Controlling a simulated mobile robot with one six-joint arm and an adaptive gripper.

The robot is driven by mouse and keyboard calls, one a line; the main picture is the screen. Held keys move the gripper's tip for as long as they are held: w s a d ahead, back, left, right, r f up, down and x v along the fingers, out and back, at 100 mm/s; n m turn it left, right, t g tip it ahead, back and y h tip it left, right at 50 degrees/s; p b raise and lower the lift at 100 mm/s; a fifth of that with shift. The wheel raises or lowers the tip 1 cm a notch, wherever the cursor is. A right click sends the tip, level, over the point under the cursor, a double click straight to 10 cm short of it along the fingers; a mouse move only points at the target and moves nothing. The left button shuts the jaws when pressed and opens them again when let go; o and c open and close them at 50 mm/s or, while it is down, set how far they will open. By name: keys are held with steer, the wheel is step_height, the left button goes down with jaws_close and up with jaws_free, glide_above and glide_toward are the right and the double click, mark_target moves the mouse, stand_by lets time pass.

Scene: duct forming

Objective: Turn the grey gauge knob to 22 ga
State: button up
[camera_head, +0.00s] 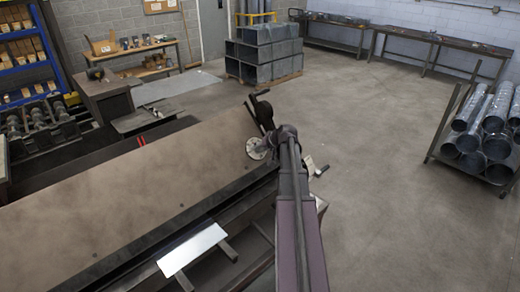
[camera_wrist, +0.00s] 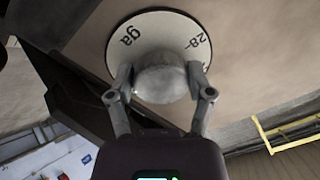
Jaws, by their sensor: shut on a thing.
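The grey gauge knob (camera_wrist: 162,80) is in the middle of the wrist view, in front of a round pale dial plate (camera_wrist: 160,24). The plate reads "ga" at its left and "28" with a tick at its right; the knob hides its lower middle. My gripper (camera_wrist: 161,82) is shut on the knob, one finger at each side. In the head view the dial plate (camera_head: 257,147) sits at the right end of the big brown machine (camera_head: 130,185). My gripper (camera_head: 268,140) is there at the dial, too small to make out its fingers.
A crank handle (camera_head: 259,95) stands just above the dial. A light sheet (camera_head: 193,249) lies at the machine's front. Stacked ducts (camera_head: 265,55) stand behind, and a rack of round pipes (camera_head: 485,135) is at the right. The floor between is clear.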

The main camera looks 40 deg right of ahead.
steer(key=m, duration=0.5)
steer(key=shift+a+m, duration=0.15)
steer(key=shift+m, duration=0.15)
steer(key=m, duration=0.5)
steer(key=shift+h, duration=0.3)
steer(key=shift+m, duration=0.3)
steer(key=o, duration=1)
steer(key=shift+c, duration=0.2)
steer(key=shift+o, duration=0.8)
steer(key=shift+f, duration=0.1)
steer(key=shift+t, duration=0.3)
steer(key=shift+w, duration=0.1)
steer(key=shift+n, duration=0.4)
